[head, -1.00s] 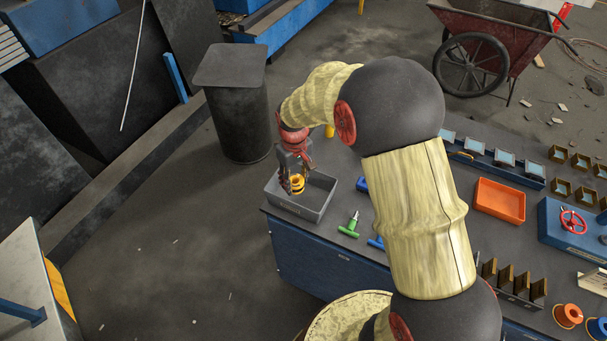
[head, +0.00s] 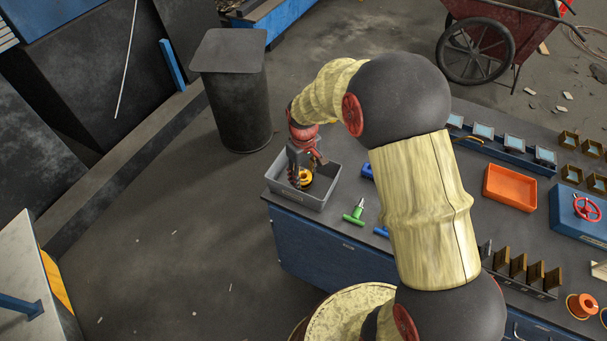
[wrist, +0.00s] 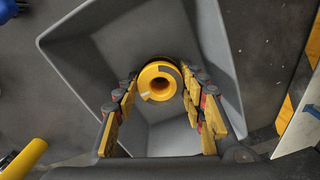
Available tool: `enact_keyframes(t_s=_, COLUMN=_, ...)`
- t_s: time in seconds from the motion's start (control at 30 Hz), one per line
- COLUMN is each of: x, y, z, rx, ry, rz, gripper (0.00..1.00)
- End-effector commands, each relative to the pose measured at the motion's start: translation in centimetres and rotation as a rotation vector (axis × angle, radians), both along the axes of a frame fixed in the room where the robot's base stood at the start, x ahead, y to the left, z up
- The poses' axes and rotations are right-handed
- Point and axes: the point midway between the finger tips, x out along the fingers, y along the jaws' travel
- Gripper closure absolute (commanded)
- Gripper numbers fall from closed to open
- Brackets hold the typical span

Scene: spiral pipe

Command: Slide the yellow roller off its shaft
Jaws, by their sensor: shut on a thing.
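The yellow roller (head: 306,177) is a short ring-shaped piece with a dark band. My gripper (head: 300,182) is shut on it at the grey bin (head: 297,201) on the bench's left corner. In the wrist view the roller (wrist: 149,91) sits between the yellow-padded fingers, its round hole facing the camera. The bin's walls (wrist: 85,75) surround it there. Whether the roller touches the bin floor is unclear. I cannot make out its shaft in either view.
Green (head: 354,215) and blue (head: 381,232) T-shaped pieces lie right of the bin. An orange tray (head: 510,188) and a blue unit with a red handwheel (head: 586,208) stand further right. A dark drum (head: 232,95) is behind the bin. The floor to the left is open.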

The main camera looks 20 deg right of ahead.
Motion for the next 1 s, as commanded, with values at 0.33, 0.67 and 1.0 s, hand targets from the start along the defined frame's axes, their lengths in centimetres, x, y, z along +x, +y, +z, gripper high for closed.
enact_keyframes(t_s=0.33, x=0.04, y=0.0, z=-0.7, rx=0.0, ry=-0.001, rz=0.0, gripper=0.84)
enact_keyframes(t_s=0.67, x=0.02, y=0.0, z=-0.71, rx=0.0, ry=-0.001, rz=0.0, gripper=0.46)
enact_keyframes(t_s=1.0, x=0.01, y=0.0, z=-0.73, rx=0.0, ry=0.0, rz=0.0, gripper=0.38)
